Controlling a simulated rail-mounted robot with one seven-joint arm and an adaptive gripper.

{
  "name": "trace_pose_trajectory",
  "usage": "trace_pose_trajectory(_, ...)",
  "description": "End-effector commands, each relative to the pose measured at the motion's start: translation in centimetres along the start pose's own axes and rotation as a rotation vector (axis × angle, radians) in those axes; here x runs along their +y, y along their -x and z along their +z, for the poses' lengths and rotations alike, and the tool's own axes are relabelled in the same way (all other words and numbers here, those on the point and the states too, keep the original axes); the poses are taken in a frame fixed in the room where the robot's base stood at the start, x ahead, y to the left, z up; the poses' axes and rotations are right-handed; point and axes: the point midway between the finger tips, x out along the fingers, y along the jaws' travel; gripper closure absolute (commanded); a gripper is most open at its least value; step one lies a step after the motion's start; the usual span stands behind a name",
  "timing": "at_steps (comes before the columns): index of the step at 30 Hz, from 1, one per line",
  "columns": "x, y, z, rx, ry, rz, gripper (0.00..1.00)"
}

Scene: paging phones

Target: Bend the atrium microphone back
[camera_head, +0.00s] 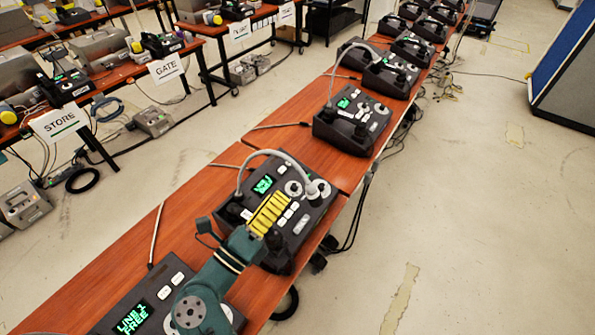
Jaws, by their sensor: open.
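A dark paging phone (313,223) with a lit green screen stands on the wooden table in the middle. Its grey gooseneck microphone (265,153) rises at the left, arches over the screen and comes down to a round head (318,189) at the right. No label reading atrium is legible, so I cannot tell whether this is the atrium phone. My gripper (272,208), with yellow ribbed parts, is open over the front of this phone, below the arch. It hides part of the phone. The fingertips are hard to make out, and contact cannot be judged.
A nearer phone (140,309) reads "LINE 1 FREE", partly behind my arm. Another phone with an arched microphone (352,115) stands behind, with several more beyond. Tables at left carry STORE (59,121) and GATE (166,69) signs. Cables cross the table. The floor at right is mostly clear.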

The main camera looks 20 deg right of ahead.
Motion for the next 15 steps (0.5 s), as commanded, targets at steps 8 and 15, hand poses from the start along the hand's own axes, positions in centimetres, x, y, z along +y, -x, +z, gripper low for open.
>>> trace_pose_trajectory(8,0.0,-6.1,0.0,0.002,0.0,-0.002,0.59)
trace_pose_trajectory(15,0.0,-7.8,0.0,-0.001,0.001,-0.001,0.59)
